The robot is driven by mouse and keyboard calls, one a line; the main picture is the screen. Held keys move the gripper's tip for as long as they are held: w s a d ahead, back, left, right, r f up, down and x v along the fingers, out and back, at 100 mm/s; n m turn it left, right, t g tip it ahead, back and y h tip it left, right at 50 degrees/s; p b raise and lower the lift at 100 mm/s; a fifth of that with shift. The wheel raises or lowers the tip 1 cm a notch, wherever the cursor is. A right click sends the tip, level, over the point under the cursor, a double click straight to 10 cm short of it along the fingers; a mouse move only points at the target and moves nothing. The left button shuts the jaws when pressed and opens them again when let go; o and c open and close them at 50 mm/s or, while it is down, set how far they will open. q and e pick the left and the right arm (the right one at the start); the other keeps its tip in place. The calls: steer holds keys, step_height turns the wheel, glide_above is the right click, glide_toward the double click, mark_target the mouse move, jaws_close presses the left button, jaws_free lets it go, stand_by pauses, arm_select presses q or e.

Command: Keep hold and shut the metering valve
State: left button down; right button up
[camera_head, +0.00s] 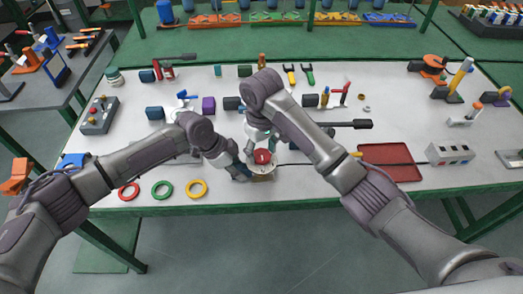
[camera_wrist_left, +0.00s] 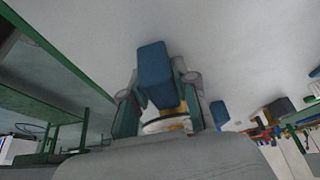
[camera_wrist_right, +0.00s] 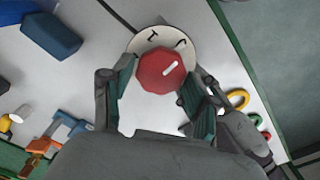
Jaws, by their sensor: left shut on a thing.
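The metering valve has a red knob (camera_head: 262,157) on a round pale dial (camera_head: 266,170), near the table's front edge. In the right wrist view the red knob (camera_wrist_right: 160,72) has a white pointer line slanting up to the right, and the dial (camera_wrist_right: 190,44) has dark marks. My left gripper (camera_head: 246,172) is shut on the valve from the left; its wrist view shows a blue block (camera_wrist_left: 158,75) between the fingers (camera_wrist_left: 160,100) and the dial's edge beyond. My right gripper (camera_head: 260,142) is above the knob, open, with its fingers (camera_wrist_right: 160,78) either side of it; contact is unclear.
Red, green and yellow rings (camera_head: 163,190) lie at the front left of the table (camera_head: 330,190). A red tray (camera_head: 390,162) lies to the right. Blocks and tools stand behind the arms. The table's front edge is close to the valve.

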mark_target(261, 154)
steer(key=shift+o, duration=1.1)
arm_select(q)
steer(key=c, duration=0.8)
jaws_free()
arm_select(e)
step_height(261, 154, up, 12)
arm_select(q)
steer(key=shift+r, duration=0.1)
steer(key=v, duration=1.1)
steer(key=shift+a+r, duration=0.25)
steer(key=shift+r, duration=0.1)
